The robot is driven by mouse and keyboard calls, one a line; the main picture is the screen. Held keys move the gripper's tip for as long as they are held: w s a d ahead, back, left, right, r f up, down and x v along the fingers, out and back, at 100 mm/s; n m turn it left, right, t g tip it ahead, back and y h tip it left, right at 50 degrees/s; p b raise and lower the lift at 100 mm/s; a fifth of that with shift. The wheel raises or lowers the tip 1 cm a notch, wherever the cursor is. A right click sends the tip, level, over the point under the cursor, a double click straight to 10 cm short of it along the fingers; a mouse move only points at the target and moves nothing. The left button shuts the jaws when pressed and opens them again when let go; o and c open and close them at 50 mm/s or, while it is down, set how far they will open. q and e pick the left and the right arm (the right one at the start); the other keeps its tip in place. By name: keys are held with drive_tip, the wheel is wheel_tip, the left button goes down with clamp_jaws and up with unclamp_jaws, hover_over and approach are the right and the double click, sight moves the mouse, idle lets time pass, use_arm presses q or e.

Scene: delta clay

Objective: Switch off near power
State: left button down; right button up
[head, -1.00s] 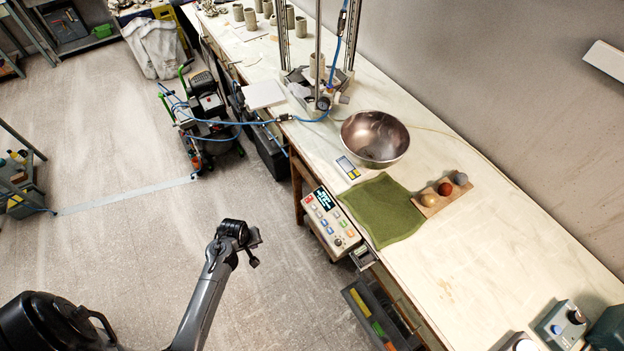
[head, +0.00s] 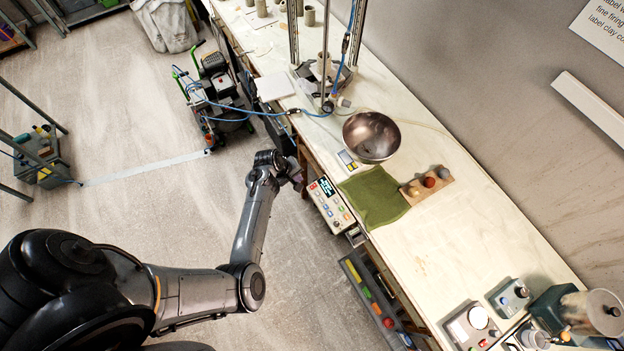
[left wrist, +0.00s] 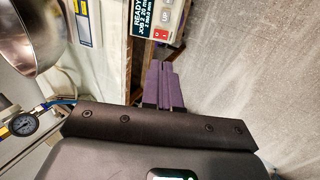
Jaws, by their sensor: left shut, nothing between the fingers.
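A control panel (head: 331,205) with a dark lit display and several coloured buttons is mounted on the bench's front edge in the head view. In the left wrist view its display (left wrist: 143,12) reads "READY", and a red button pair (left wrist: 160,34) sits at its lower edge. My left gripper (head: 298,177) is just left of the panel's upper end. In the left wrist view its purple fingers (left wrist: 162,80) are together and empty, pointing up towards the panel, apart from it in the picture. I cannot tell which control is the near power switch. My right gripper is not in view.
On the bench are a metal bowl (head: 371,136), a green cloth (head: 374,198) and a wooden holder with balls (head: 427,187). Several small devices, including a grey one (head: 511,296), stand at the near end.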

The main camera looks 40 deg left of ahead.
use_arm(q)
drive_tip(key=shift+w+r, duration=0.15)
drive_tip(key=shift+r, duration=0.1)
drive_tip(key=shift+f, duration=0.1)
drive_tip(key=b, duration=1.3)
approach(315, 185)
drive_tip(key=x, duration=0.5)
drive_tip(key=shift+f, duration=0.2)
drive_tip(key=shift+w+d+f+b, duration=0.2)
drive_tip(key=shift+f+b, duration=0.45)
drive_tip(key=shift+b, duration=0.55)
